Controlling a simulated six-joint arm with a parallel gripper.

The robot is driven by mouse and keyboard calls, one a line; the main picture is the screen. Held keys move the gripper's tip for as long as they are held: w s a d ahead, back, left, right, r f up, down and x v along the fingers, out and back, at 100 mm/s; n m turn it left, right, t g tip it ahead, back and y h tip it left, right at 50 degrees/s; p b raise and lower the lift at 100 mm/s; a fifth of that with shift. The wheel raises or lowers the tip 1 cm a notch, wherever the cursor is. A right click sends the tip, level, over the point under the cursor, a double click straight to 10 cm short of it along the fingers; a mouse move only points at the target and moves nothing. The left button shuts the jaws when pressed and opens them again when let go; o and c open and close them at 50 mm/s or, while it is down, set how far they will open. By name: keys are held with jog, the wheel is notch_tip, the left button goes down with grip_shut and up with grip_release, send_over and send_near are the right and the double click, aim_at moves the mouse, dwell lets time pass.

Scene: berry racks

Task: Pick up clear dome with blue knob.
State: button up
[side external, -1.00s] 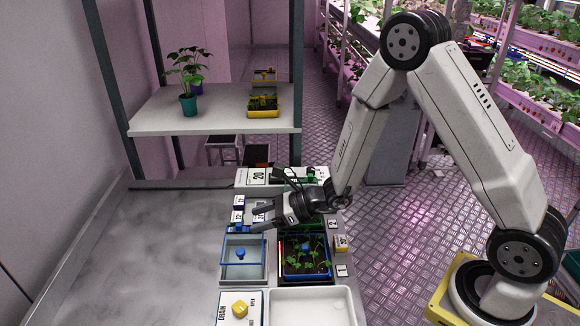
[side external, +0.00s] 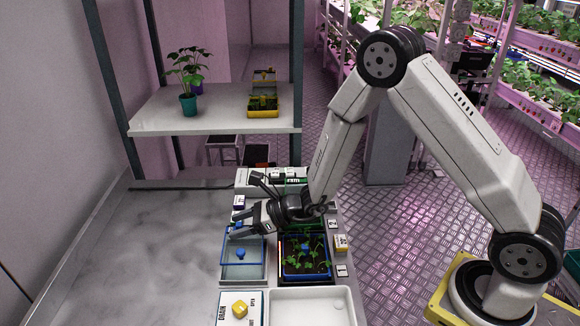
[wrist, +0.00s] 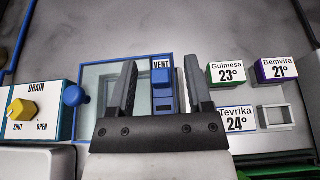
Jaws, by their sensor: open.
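The clear cover with a blue rim (side external: 258,279) stands beside the seedling tray, with a round blue knob (side external: 240,254) on top. In the wrist view, its blue frame (wrist: 86,68) is partly hidden by my gripper, and the blue knob (wrist: 75,95) shows at its left. My gripper (side external: 242,209) is open and empty, above the cover's far edge. In the wrist view, the fingers (wrist: 161,84) are spread on either side of a blue VENT piece (wrist: 163,88). The knob is left of both fingers, not between them.
A blue-edged seedling tray (side external: 306,275) stands right of the cover. A DRAIN block with a yellow knob (side external: 240,309) and a white tray (side external: 310,291) are nearer. Guimesa (wrist: 227,73), Tevrika (wrist: 237,119) and Bemvira (wrist: 278,69) label blocks stand to the right.

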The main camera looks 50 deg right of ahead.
grip_shut()
jog(key=shift+r, duration=0.1)
dwell(0.3)
jog(key=shift+r, duration=4.9)
